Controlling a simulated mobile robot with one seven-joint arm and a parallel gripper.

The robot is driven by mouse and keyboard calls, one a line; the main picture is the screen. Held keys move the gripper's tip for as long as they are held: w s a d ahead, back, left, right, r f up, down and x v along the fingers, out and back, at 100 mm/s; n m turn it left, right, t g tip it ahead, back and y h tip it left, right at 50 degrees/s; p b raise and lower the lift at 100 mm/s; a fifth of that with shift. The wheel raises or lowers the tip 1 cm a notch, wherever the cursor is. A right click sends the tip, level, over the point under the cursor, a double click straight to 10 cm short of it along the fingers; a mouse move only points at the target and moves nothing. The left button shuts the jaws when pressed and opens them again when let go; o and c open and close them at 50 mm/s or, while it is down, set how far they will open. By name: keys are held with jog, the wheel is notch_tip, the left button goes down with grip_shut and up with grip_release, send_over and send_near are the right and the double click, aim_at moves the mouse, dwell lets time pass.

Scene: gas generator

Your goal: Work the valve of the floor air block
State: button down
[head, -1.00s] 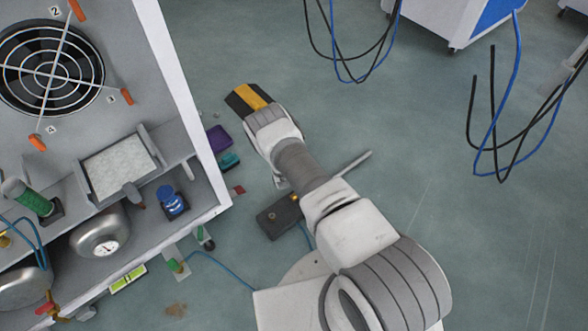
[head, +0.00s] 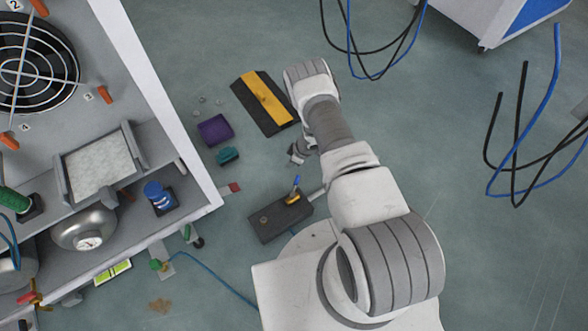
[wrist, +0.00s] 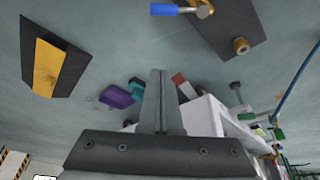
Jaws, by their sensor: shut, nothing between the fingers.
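The floor air block is a dark grey block (head: 268,222) lying on the floor in front of my base. A small valve with a blue handle (head: 297,182) stands at its right end. In the wrist view the block (wrist: 228,22) is at the top, with the blue valve handle (wrist: 178,10) at its left edge and a brass fitting (wrist: 241,45) on its face. My gripper (head: 297,155) is shut and empty, above the block in the head picture and apart from the valve. Its fingers (wrist: 160,100) are together in the wrist view.
A black-and-yellow ramp (head: 265,102), a purple box (head: 215,130) and a teal piece (head: 228,156) lie on the floor. The generator cabinet (head: 160,115) stands at left. A blue hose (head: 215,270) crosses the floor. Cables (head: 525,140) hang at right, where floor is open.

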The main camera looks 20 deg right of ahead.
aim_at(296, 185)
notch_tip(296, 185, down, 10)
jog(key=d+b, duration=0.1)
jog(key=b, duration=0.3)
jog(key=shift+s+d+g+b, duration=0.15)
jog(key=shift+s+g+b, duration=0.15)
jog(key=shift+b, duration=0.1)
